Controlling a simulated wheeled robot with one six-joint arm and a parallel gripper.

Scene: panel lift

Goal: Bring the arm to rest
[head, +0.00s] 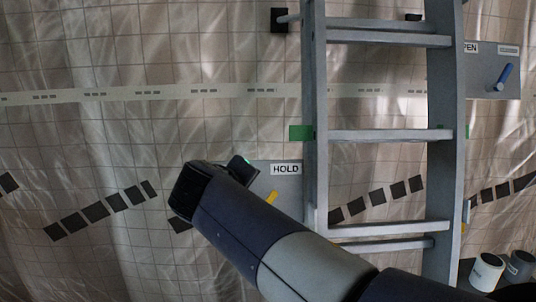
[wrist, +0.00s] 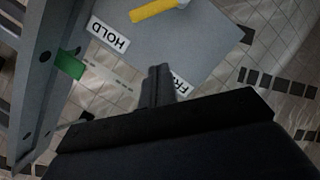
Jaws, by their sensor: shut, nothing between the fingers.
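My gripper (wrist: 158,75) shows in the wrist view with its two dark fingers together and nothing between them. The fingers overlap the edge of a grey panel (wrist: 185,45) in that view; I cannot tell whether they touch it. The panel bears a HOLD label (wrist: 110,36), a partly covered label starting "FR", and a yellow handle (wrist: 153,11). In the head view my arm (head: 250,225) reaches up and left from the lower right, covering much of the panel (head: 262,180). My fingers cannot be made out there.
A grey ladder (head: 315,110) stands just right of the panel, close to my arm. A second panel (head: 483,82) with a blue handle (head: 505,76) is beyond it. Two cylindrical containers (head: 487,271) (head: 520,266) stand at lower right.

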